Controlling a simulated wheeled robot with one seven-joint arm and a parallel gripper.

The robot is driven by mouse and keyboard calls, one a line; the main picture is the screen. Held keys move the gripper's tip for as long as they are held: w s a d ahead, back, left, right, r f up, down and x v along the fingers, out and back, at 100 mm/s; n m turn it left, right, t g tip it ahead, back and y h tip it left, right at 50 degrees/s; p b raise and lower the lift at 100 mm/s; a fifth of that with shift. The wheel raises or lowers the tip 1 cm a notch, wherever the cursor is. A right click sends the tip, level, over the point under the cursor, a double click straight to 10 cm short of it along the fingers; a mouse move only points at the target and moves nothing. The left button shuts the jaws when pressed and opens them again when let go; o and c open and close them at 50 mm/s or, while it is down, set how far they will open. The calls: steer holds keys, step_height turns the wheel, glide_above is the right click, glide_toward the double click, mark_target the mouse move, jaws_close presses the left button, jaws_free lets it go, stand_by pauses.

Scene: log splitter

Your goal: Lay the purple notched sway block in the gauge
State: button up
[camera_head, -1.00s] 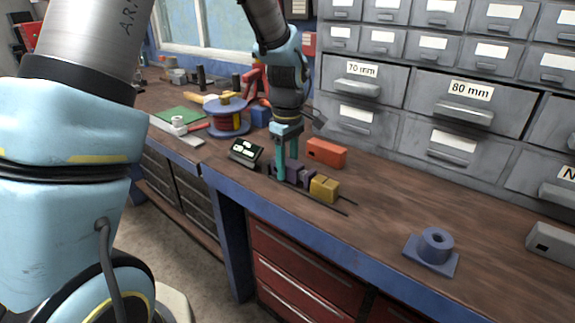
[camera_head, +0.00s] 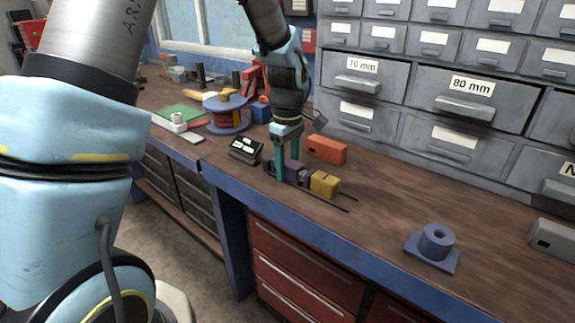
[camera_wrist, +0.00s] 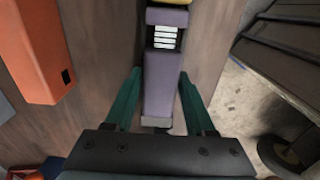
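The purple notched block (camera_head: 291,171) lies on the bench in a row with a yellow block (camera_head: 324,184), between two thin dark rails (camera_head: 331,203) that look like the gauge. In the wrist view the purple block (camera_wrist: 160,85) runs lengthwise, with a notch showing white bars (camera_wrist: 165,37) near its far end. The yellow block (camera_wrist: 180,3) just shows beyond it. My gripper (camera_head: 287,178) points down with its teal fingers on either side of the purple block. In the wrist view my gripper (camera_wrist: 159,80) is open, with a gap on both sides of the block.
An orange block (camera_head: 326,149) lies behind the row, and a black sign (camera_head: 245,150) stands left of it. A blue flanged cylinder (camera_head: 437,243) sits to the right. A wire spool (camera_head: 226,114) stands further back left. Grey drawers (camera_head: 465,105) rise behind. The bench between row and cylinder is clear.

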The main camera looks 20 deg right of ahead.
steer(key=o, duration=0.4)
steer(key=shift+c, duration=0.2)
step_height(320, 180, up, 11)
steer(key=shift+f+b, duration=0.1)
steer(key=shift+b, duration=0.95)
steer(key=shift+a, duration=0.1)
steer(key=s+a+f+m, duration=0.1)
steer(key=a+f+m, duration=0.1)
steer(key=a, duration=0.8)
steer(key=s+a+f+m+t, duration=0.1)
steer(key=a+f+m, duration=0.1)
steer(key=a, duration=0.8)
steer(key=s+a+f+m, duration=0.2)
steer(key=a+f+m, duration=0.1)
steer(key=a, duration=0.7)
steer(key=shift+f+t, duration=0.3)
steer(key=shift+f, duration=0.2)
